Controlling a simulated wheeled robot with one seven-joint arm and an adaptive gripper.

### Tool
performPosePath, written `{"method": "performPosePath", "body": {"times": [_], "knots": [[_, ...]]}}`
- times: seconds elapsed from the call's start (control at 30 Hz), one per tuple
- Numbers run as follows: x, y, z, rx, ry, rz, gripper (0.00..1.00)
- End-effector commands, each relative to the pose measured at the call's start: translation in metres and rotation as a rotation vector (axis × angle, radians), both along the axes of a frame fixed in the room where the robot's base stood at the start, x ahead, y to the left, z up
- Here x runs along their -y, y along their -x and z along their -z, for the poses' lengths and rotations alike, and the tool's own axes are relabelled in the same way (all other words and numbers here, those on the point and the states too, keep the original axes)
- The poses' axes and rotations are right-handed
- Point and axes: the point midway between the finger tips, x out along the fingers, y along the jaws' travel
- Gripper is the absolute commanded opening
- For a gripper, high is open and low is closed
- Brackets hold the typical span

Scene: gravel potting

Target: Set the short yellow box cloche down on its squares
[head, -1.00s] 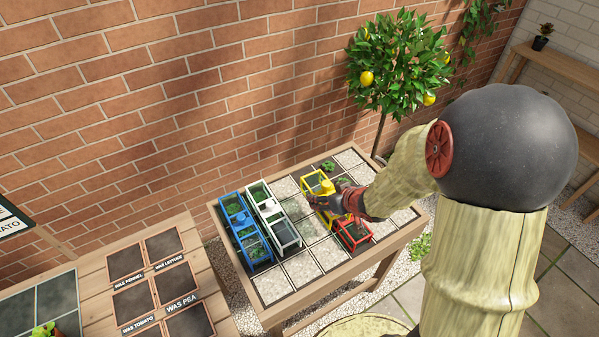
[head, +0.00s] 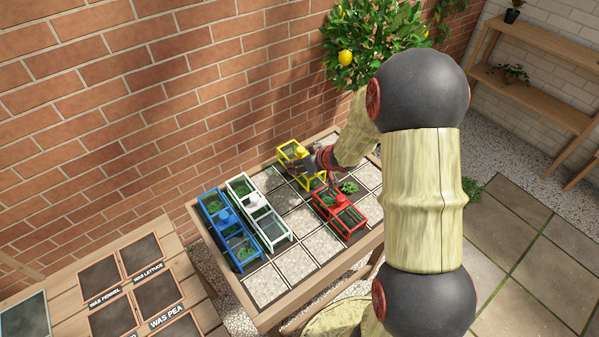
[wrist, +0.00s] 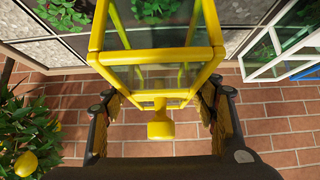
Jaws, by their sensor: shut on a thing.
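The short yellow box cloche (head: 291,148) is at the back of the gridded table, with a yellow frame, clear panes and a knob on top. My gripper (head: 318,160) is shut on it from the right. In the wrist view, the fingers (wrist: 160,104) stand on both sides of the yellow frame (wrist: 160,55), with the knob between them. Green plants show through and beside the cloche. The squares (head: 298,217) are pale gravel or dark, split by thin lines. I cannot tell whether the cloche's lower edge touches them.
A red cloche (head: 327,211) stands just in front of the yellow one. A white cloche (head: 273,224) and a blue cloche (head: 233,240) stand at left. A bare plant (head: 349,187) sits right of the red cloche. The brick wall (head: 150,90) and lemon tree (head: 385,35) are behind.

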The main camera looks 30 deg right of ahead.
Motion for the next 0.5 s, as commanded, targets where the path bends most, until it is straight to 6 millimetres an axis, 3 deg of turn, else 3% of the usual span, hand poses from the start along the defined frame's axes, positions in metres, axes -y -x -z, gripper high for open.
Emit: {"method": "performPosePath", "body": {"times": [0.27, 0.5], "knots": [[0.002, -0.013, 0.015, 0.001, 0.001, -0.001, 0.27], [0.002, -0.014, 0.046, 0.000, 0.000, 0.000, 0.27]]}}
